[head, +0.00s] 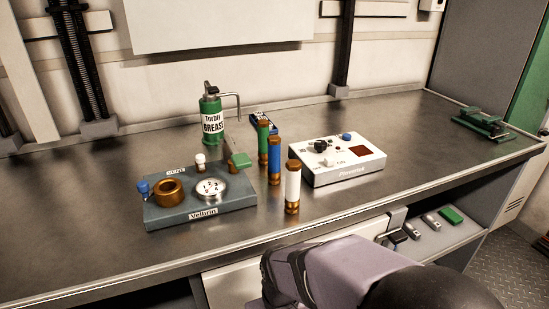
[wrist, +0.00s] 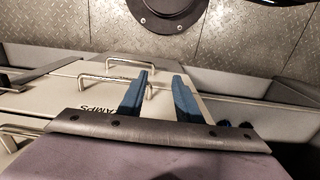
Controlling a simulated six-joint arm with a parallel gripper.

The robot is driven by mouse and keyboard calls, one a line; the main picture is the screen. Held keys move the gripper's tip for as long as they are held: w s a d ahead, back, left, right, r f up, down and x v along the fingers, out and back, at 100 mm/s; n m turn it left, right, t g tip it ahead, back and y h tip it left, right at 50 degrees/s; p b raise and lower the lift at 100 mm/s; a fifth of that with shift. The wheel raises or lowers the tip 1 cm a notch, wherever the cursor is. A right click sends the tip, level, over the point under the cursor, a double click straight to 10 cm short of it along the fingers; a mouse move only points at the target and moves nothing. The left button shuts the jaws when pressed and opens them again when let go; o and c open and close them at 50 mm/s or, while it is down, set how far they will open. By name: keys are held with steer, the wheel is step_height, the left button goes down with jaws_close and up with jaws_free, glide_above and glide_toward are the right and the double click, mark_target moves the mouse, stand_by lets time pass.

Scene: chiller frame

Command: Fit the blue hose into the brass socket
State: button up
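The blue hose (head: 274,160) stands upright on the metal bench, with brass-coloured ends, between a green hose (head: 263,143) and a white hose (head: 292,188). The brass socket (head: 170,192) is a round ring with an open top on the left part of a grey block (head: 215,209) labelled Velbrin. My gripper (wrist: 162,74) shows in the wrist view as two blue fingers, apart with nothing between them. They are over drawer fronts, away from the hoses. In the head view my arm is at the bottom, below the bench front; the fingers are hidden there.
The block also bears a dial (head: 210,187), a blue knob (head: 143,187) and a green-topped part (head: 240,160). A grease can (head: 212,120) stands behind, and a white control box (head: 337,160) stands right of the hoses. A drawer handle (wrist: 130,63) is near my fingers. The bench's left is clear.

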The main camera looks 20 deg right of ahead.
steer(key=o, duration=0.4)
steer(key=shift+c, duration=0.2)
